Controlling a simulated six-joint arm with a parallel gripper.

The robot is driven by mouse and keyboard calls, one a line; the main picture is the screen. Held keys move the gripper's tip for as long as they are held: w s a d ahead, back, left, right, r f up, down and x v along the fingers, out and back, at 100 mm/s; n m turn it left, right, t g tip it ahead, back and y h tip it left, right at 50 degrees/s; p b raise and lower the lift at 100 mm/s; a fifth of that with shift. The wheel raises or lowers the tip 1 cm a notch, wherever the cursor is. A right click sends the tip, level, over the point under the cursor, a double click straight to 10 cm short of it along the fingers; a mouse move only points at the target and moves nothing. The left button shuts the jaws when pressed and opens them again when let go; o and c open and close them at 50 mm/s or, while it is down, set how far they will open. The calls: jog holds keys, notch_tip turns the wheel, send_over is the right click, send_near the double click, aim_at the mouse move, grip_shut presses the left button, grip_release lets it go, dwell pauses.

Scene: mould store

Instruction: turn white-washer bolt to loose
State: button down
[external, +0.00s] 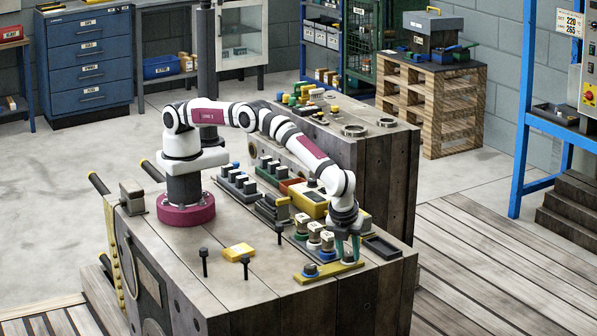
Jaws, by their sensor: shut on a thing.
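A yellow bar (331,269) lies near the front right of the dark block top and carries two bolts. The bolt at its left end (311,269) has a blue washer. The bolt at its right end (348,261) stands between the fingertips; its washer looks pale, and it is too small to tell more. My gripper (348,254) points down with green fingers and is shut on this right-end bolt. The upper part of the bolt is partly hidden by the fingers. Which way the bolt is turned cannot be read.
Several white-topped pieces with coloured rings (314,236) stand close to the left of my gripper. A dark tray (382,248) lies to its right. Upright black pins (245,266) and a yellow block (238,252) stand further left. The block's front edge is near the bar.

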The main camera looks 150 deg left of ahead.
aim_at(347, 255)
jog(key=shift+a+f+n+g+h, duration=0.1)
jog(key=shift+n+g+h, duration=0.3)
jog(key=shift+n, duration=0.8)
jog(key=c, duration=0.6)
grip_release()
jog(key=shift+r, duration=0.5)
jog(key=r, duration=0.3)
jog(key=shift+d+r, duration=0.25)
jog(key=shift+r, duration=0.1)
jog(key=d+r, duration=0.2)
jog(key=d, duration=0.1)
jog(key=s+d+r, duration=0.1)
jog(key=d+r, duration=0.1)
jog(key=d, duration=0.2)
jog(key=d+r, duration=0.2)
jog(key=d, duration=0.2)
jog(key=shift+s+d+r, duration=0.1)
jog(key=shift+s+r, duration=0.05)
jog(key=shift+r, duration=0.05)
